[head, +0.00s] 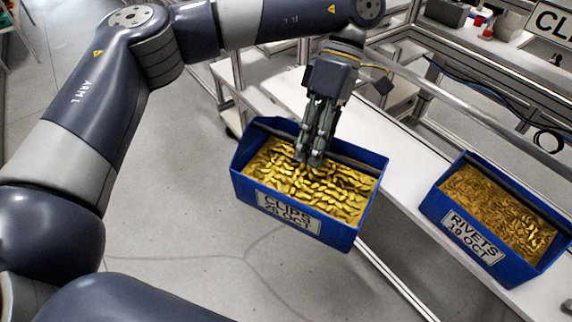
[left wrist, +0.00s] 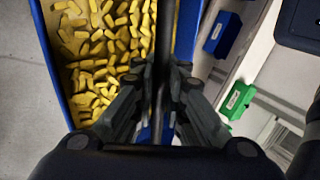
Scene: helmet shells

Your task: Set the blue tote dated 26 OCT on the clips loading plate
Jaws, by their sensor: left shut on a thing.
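The blue tote (head: 340,238) carries a white label reading CLIPS 26 OCT and is full of small gold-yellow clips (head: 330,195). It hangs in the air, slightly tilted in the picture, with grey floor below it. My left gripper (head: 312,158) reaches down over the tote's far side and is shut on the dark bar across it. In the left wrist view the tote (left wrist: 50,55) fills the upper left, and the bar runs between the fingers. A sign cut off at the top right corner begins with CL (head: 552,20). I cannot make out the loading plate. My right gripper is not in view.
A second blue tote (head: 465,262), labelled RIVETS 19 OCT, stands on the white shelf (head: 400,205) to the right. Metal rails and blue cables (head: 500,85) lie behind it. Smaller blue (left wrist: 222,34) and green (left wrist: 237,100) labelled boxes show in the left wrist view. Open floor lies left.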

